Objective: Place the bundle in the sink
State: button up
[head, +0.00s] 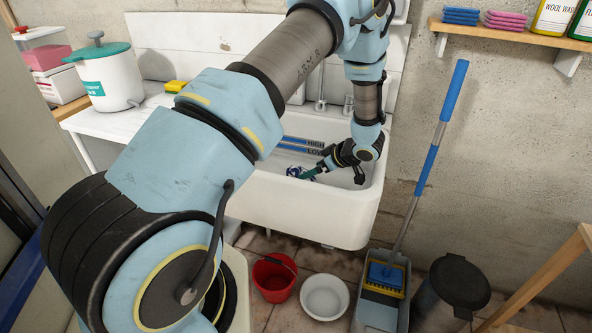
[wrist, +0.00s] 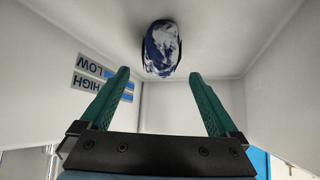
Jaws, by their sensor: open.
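The bundle (wrist: 161,49) is a blue-and-white rolled cloth with dark edges, lying on the floor of the white sink. In the head view the bundle (head: 294,171) shows partly, just left of my gripper. The sink (head: 312,208) is a deep white basin with blue HIGH and LOW marks on its inner wall. My gripper (wrist: 160,90) has green fingers spread wide apart with nothing between them. In the head view my gripper (head: 305,175) reaches down inside the sink, close beside the bundle. In the wrist view the bundle is beyond the fingertips, apart from them.
A white counter (head: 125,125) left of the sink holds a white canister with a teal lid (head: 103,75) and a yellow sponge (head: 176,86). A red bucket (head: 273,280), white bowl (head: 324,296), mop (head: 425,160) and bin (head: 455,290) stand below. A shelf (head: 510,35) hangs at right.

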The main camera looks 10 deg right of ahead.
jog(key=w+a+r+m+h, duration=0.1)
jog(key=a+r+m+h, duration=0.15)
jog(key=r, duration=0.55)
jog(key=w+a+r+m+h, duration=0.2)
jog(key=a+r+h, duration=0.2)
jog(key=r, duration=0.4)
jog(key=s+a+r+m+g, duration=0.2)
jog(key=s+a, duration=0.7)
jog(key=s, duration=0.1)
jog(key=s+a+r+m+g, duration=0.2)
jog(key=s+a+r+g, duration=0.1)
jog(key=s+a, duration=0.5)
jog(key=s, duration=0.3)
jog(key=shift+s+a+r+y, duration=0.15)
jog(key=shift+a+r+y, duration=0.2)
jog(key=shift+a, duration=0.05)
